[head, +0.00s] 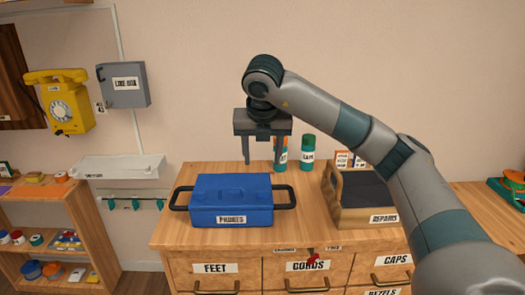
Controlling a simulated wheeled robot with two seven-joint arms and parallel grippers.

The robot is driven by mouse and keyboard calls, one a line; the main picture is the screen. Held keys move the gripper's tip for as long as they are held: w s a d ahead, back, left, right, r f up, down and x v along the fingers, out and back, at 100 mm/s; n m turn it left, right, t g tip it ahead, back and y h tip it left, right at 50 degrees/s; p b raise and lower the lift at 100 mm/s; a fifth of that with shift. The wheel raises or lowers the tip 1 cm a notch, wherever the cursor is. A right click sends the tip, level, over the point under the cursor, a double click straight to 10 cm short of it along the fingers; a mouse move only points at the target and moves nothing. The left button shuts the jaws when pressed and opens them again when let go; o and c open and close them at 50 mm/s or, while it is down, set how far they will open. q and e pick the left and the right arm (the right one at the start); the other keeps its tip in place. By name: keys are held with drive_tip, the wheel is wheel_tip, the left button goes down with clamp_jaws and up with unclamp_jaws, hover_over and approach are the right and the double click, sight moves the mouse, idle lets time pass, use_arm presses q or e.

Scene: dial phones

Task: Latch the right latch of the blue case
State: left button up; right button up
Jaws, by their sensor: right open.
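My right gripper (262,161) points down above and behind the case's right part. Its fingers are apart, with nothing between them, and clear of the case. My left gripper is not in view.
A wooden box labelled "REPAIRS" (358,220) stands right of the case. Two bottles (307,152) stand behind, close to my right gripper. The cabinet top (305,222) is free between case and box. A yellow phone (61,100) and grey line box (123,86) hang on the wall.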

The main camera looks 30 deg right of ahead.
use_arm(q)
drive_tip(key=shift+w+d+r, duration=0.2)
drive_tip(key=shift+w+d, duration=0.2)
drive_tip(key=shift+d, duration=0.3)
use_arm(e)
drive_tip(key=shift+s+a+r, duration=0.1)
drive_tip(key=shift+s+r, duration=0.15)
drive_tip(key=shift+r, duration=0.35)
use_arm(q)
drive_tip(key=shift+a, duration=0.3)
